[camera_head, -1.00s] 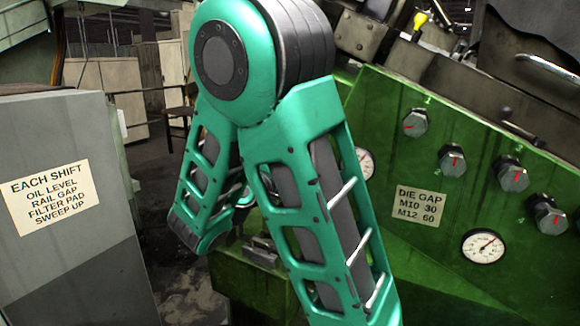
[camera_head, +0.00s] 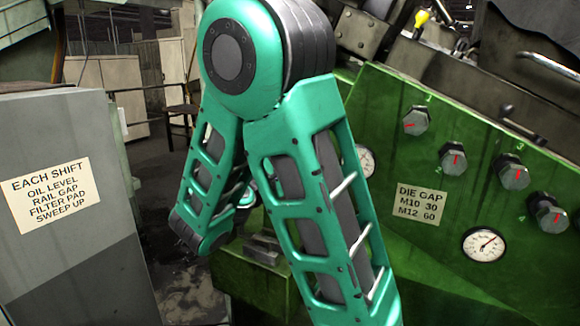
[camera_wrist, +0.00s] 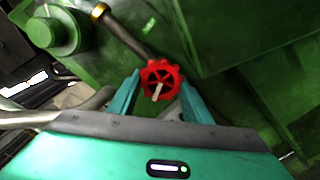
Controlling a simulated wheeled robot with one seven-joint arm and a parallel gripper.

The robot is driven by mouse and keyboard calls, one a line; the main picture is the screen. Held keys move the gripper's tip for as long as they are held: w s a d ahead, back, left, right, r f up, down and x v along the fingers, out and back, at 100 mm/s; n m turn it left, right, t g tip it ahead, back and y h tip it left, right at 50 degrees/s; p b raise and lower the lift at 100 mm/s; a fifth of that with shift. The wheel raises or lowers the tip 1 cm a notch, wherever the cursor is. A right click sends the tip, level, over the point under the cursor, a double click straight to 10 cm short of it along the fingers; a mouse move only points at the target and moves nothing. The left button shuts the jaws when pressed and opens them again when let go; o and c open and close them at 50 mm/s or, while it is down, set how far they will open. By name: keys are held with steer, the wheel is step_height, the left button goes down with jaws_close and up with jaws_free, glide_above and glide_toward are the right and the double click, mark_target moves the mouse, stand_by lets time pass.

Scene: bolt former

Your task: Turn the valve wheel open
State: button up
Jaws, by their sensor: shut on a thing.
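The valve wheel (camera_wrist: 169,71) is a small red spoked handwheel with a lobed rim, seen in the wrist view just above centre. A pale pointer or mark shows at its hub. My gripper (camera_wrist: 161,85) has its two teal fingers on the left and right of the rim and is shut on the wheel. In the head view the wheel and my fingertips are hidden behind my own arm.
A green machine panel (camera_head: 420,255) carries several knobs, a dial gauge (camera_head: 483,244) and a die gap label (camera_head: 419,204). A grey cabinet (camera_head: 70,260) stands at left. A pipe with a brass nut (camera_wrist: 100,10) runs close to the wheel.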

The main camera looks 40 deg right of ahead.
steer(key=shift+w+a+f+n, duration=0.1)
steer(key=shift+a+f+n, duration=0.1)
steer(key=shift+n, duration=0.5)
steer(key=shift+d, duration=0.1)
steer(key=o, duration=0.8)
steer(key=shift+v, duration=5.4)
